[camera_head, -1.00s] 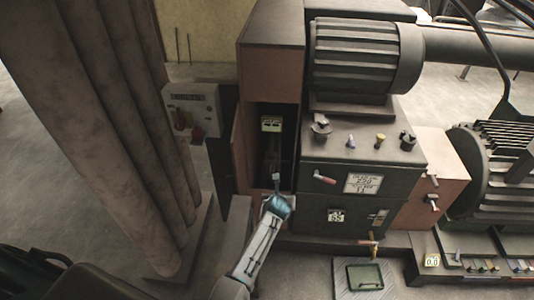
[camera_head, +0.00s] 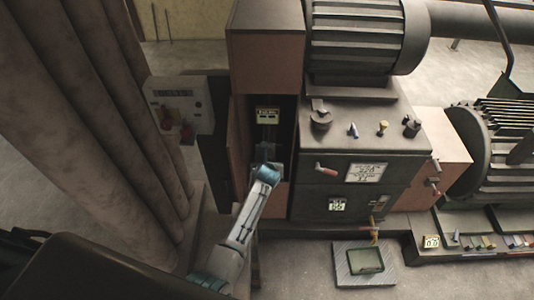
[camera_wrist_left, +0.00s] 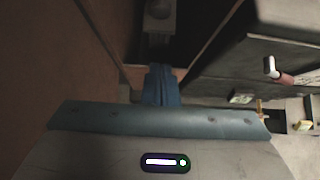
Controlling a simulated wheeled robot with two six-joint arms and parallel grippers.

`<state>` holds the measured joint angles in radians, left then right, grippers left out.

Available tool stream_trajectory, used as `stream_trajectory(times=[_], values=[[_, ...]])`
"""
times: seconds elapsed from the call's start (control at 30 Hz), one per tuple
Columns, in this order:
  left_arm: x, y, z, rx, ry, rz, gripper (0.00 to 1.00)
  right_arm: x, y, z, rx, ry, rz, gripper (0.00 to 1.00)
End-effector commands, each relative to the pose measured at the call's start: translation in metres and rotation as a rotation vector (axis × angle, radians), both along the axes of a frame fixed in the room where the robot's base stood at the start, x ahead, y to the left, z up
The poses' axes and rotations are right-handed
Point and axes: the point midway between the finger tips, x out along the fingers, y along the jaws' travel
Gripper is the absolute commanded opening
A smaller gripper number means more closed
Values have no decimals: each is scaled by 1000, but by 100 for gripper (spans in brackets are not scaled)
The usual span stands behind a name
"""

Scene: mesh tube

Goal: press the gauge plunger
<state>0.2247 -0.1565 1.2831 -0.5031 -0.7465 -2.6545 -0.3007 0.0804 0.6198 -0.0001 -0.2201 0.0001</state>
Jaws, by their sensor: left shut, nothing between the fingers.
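A narrow dark bay (camera_head: 285,125) opens between the brown cabinet and the dark machine housing. Inside it, a device with a pale yellow label (camera_head: 267,115) stands at the back. In the left wrist view a grey rounded part (camera_wrist_left: 160,10) sits on a stem in the bay, ahead of my fingers; I cannot tell for sure that it is the gauge plunger. My left gripper (camera_head: 270,167) reaches into the bay mouth, below the label. Its blue fingers (camera_wrist_left: 161,84) are shut and empty, pointing at the grey part. Contact cannot be made out. My right gripper is not in view.
The bay walls stand close on both sides. The dark housing (camera_head: 340,195) at the right has a red-tipped handle (camera_head: 326,170), also in the left wrist view (camera_wrist_left: 277,72). A control box (camera_head: 182,105) and thick columns stand left. A tray (camera_head: 365,262) lies on the floor.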

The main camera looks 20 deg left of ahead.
Motion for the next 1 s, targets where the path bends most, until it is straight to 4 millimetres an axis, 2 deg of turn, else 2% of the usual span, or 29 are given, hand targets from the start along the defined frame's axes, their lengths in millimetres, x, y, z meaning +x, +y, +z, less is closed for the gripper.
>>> stream_trajectory(times=[0.17, 0.3, 0.43, 0.5, 0.9, 1.0], values=[[7, 2, -6, 2, 1, -1, 0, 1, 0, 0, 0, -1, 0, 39], [20, 6, -18, 2, 3, -1, 0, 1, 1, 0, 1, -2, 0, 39], [38, 12, -38, 3, 1, -1, 0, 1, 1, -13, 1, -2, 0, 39], [42, 13, -47, 1, -2, 1, 0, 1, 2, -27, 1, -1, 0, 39], [70, 21, -72, 1, -2, 0, 0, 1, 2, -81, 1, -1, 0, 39], [80, 24, -74, 1, -4, 1, 0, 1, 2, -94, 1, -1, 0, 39]])
